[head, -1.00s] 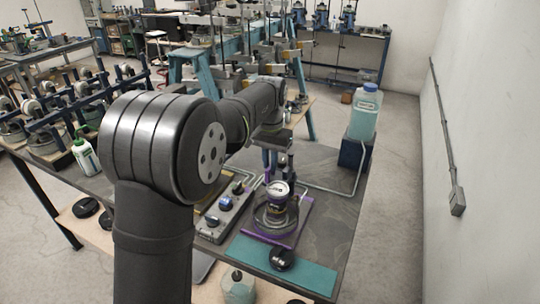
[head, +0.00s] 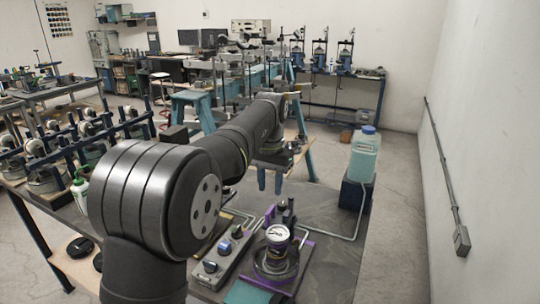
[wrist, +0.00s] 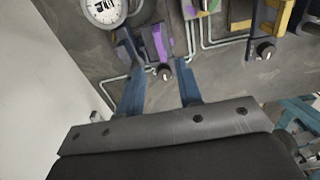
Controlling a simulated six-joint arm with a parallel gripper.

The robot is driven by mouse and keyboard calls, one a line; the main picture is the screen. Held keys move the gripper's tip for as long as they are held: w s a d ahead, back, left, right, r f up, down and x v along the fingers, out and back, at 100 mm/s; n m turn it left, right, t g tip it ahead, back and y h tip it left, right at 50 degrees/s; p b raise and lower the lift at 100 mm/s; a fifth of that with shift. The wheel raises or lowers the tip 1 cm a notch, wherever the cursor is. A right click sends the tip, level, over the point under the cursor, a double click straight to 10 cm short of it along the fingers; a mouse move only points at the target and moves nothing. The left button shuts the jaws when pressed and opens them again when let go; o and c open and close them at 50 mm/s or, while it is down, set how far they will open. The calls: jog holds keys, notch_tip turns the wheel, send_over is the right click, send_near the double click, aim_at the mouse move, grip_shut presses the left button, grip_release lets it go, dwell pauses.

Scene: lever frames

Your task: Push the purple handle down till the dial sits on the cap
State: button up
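The dial (head: 277,233) is a round white gauge with dark markings, on top of a dark round body on a purple base plate (head: 304,250). The dial also shows at the top left of the wrist view (wrist: 103,10). A purple bar (wrist: 161,43) lies beyond my fingertips in the wrist view; I cannot tell if it is the handle or part of the base. My gripper (head: 270,188) has two blue fingers, apart and with nothing between them, behind and above the dial. The gap shows in the wrist view (wrist: 155,65). The cap cannot be made out.
A control box with knobs (head: 222,255) stands left of the device. A clear bottle with blue cap (head: 365,152) stands on a dark blue block (head: 356,194) at right. Thin pipes run across the table between them. A teal mat (head: 245,293) lies in front.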

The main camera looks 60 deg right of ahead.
notch_tip(320, 180, up, 10)
send_over(270, 209)
jog(key=shift+a, duration=0.1)
dwell(0.6)
notch_tip(270, 209, down, 17)
jog(key=shift+f, duration=0.15)
dwell(0.5)
notch_tip(270, 209, up, 19)
jog(key=s+n, duration=0.2)
jog(key=n, duration=0.4)
jog(key=shift+s+a+n, duration=0.15)
jog(key=shift+s+n, duration=0.05)
jog(key=shift+n, duration=0.1)
dwell(2.7)
jog(key=shift+o, duration=0.2)
